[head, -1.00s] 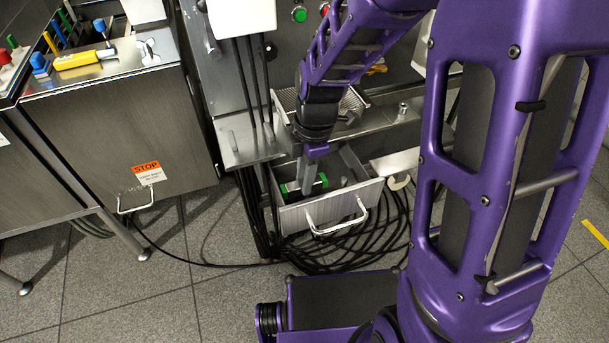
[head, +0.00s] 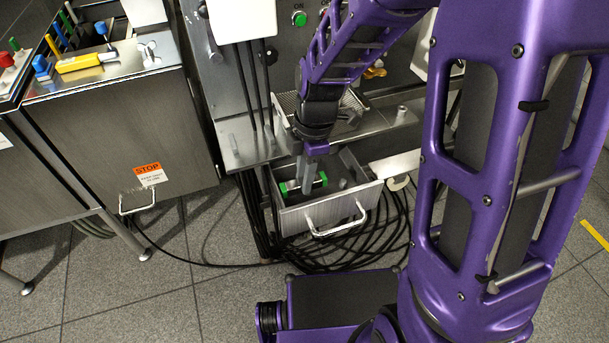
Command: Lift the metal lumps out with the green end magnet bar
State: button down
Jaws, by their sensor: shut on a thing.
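The green end magnet bar (head: 284,188) is a grey bar with a green piece at each end, inside the open drawer (head: 339,210) in the middle of the head view. My gripper (head: 308,188) reaches down into the drawer from above and is shut on the bar around its middle. The bar lies roughly level. A dark grey lump (head: 343,183) shows in the drawer to the right of the bar. I cannot tell whether anything clings under the bar. The drawer's near wall hides part of its floor.
The drawer's front handle (head: 338,222) sticks out towards me. Black cables (head: 300,250) lie on the floor around it. A metal shelf (head: 255,148) is above on the left, and a steel cabinet (head: 120,130) with tools on top stands further left.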

notch_tip(320, 180, up, 12)
jog(key=p, duration=0.8)
jog(key=shift+f+p, duration=0.15)
jog(key=shift+p, duration=0.25)
dwell(0.7)
dwell(0.8)
